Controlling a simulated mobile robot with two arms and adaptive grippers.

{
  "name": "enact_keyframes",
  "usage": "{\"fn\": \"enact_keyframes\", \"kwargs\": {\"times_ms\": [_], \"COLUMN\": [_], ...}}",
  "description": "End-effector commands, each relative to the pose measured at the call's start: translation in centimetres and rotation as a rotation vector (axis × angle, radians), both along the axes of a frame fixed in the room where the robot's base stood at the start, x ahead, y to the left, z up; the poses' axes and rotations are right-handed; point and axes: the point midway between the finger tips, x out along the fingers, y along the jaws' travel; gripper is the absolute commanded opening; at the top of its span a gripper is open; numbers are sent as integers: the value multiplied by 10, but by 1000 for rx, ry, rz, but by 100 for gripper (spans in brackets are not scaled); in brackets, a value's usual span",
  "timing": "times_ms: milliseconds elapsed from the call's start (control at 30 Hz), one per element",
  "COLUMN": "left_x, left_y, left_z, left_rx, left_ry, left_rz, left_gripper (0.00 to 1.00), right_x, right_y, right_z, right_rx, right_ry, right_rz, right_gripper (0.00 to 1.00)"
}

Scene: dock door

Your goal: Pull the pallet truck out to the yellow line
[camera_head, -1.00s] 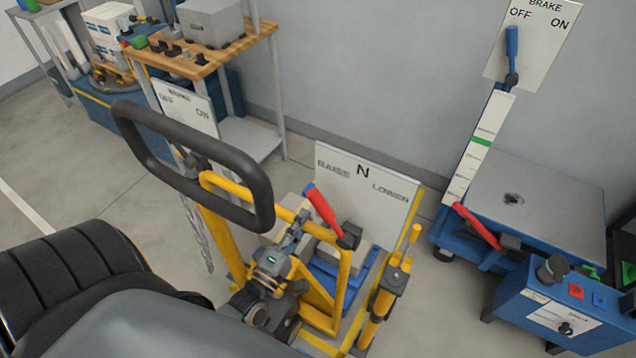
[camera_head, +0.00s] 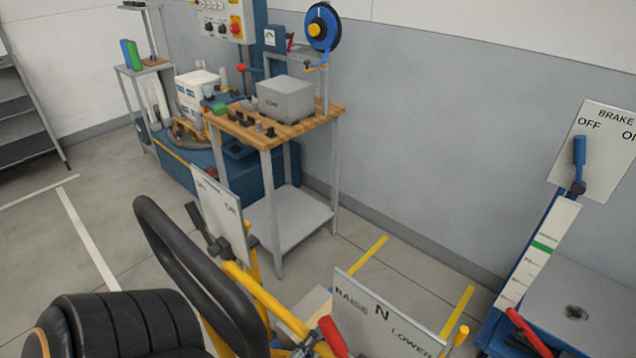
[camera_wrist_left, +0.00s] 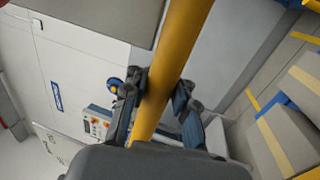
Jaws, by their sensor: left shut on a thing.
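The yellow pallet truck shows in part at the bottom of the head view, with a black loop handle (camera_head: 205,275) and a yellow tube (camera_head: 268,303). A red lever (camera_head: 333,337) stands before its RAISE N LOWER plate (camera_head: 385,320). My left gripper (camera_wrist_left: 161,88) is shut around a yellow tube (camera_wrist_left: 178,45), one finger on each side. In the head view it is mostly cut off at the bottom edge. Two yellow stripes (camera_head: 367,255) (camera_head: 458,309) lie between the plate and the wall; I cannot tell whether either is the yellow line. My right gripper is not in view.
A wooden-topped bench (camera_head: 290,130) with a grey box (camera_head: 286,99) stands behind the handle. A blue unit with a brake plate (camera_head: 595,150) stands at the right. Open floor with white lines (camera_head: 85,235) lies at the left.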

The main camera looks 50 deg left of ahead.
Motion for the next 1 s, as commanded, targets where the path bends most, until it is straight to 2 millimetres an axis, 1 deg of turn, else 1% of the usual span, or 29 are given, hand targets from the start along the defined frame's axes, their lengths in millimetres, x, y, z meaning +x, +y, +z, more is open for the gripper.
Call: {"fn": "enact_keyframes", "kwargs": {"times_ms": [33,67,100,167,200,400,467,567,667,1000], "left_x": [-3,-3,-3,-3,-2,-2,-2,-7,-19,-89], "left_y": [-1,-1,-1,-1,-1,-1,-1,-1,-1,-5], "left_z": [-5,-6,-6,-5,-5,-4,-3,-5,-7,-22], "left_rx": [0,-1,-1,0,0,0,0,0,1,1], "left_ry": [15,16,16,15,14,10,9,11,13,15], "left_rz": [-2,-2,-2,-2,-2,-1,-1,-2,-2,-2], "left_gripper": [0,26,34,46,49,49,49,49,49,49], "right_x": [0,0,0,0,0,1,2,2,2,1], "right_y": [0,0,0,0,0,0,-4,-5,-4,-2], "right_z": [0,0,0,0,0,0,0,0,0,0], "right_rx": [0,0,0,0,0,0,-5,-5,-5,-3], "right_ry": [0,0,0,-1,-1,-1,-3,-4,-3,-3], "right_rz": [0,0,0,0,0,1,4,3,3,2], "right_gripper": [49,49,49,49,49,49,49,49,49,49]}}
